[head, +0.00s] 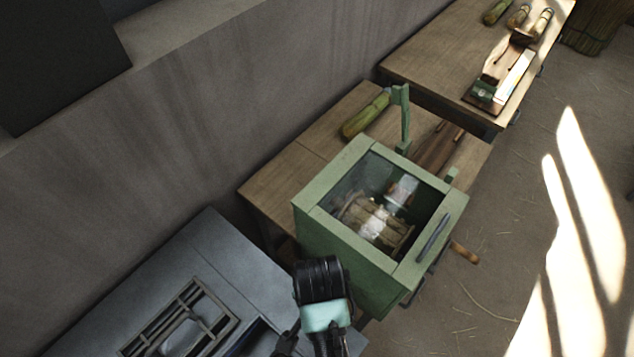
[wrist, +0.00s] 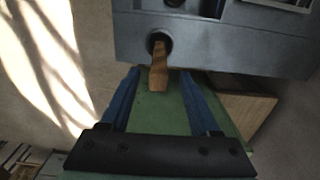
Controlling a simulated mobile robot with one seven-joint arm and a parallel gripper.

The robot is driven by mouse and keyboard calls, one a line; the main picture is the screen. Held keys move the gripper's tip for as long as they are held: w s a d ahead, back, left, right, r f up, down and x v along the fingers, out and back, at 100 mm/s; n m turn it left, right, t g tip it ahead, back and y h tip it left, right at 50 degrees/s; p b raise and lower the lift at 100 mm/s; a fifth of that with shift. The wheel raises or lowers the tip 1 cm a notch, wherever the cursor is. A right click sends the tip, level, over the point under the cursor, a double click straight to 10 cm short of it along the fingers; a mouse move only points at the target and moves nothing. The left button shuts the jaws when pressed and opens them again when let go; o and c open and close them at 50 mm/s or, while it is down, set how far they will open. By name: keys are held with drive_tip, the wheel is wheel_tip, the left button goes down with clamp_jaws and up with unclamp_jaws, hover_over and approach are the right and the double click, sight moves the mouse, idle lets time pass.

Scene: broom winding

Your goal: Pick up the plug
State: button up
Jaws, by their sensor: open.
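A tapered wooden peg, which looks like the plug (wrist: 159,72), shows in the wrist view. Its upper end is at a dark round hole (wrist: 158,40) in the side of a grey metal bench. Its lower end stands out in front of a green surface. My gripper (wrist: 157,86) is open, with its two blue fingers on either side of and below the peg; I see no contact. In the head view, the black and teal end of my arm shows in front of the green box, and I cannot make out the plug there.
The grey bench (head: 206,262) with a slotted top is at the lower left. A green glass-topped box (head: 317,232) holding a wound bundle stands beside it. Wooden tables (head: 285,172) with broom bundles run along the wall. The floor at right is mostly clear.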

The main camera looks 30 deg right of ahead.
drive_tip(key=shift+s+f, duration=0.15)
drive_tip(key=shift+f, duration=0.25)
wheel_tip(320, 180, down, 5)
drive_tip(key=shift+r+p, duration=0.2)
drive_tip(key=shift+p, duration=0.55)
clamp_jaws()
idle(0.7)
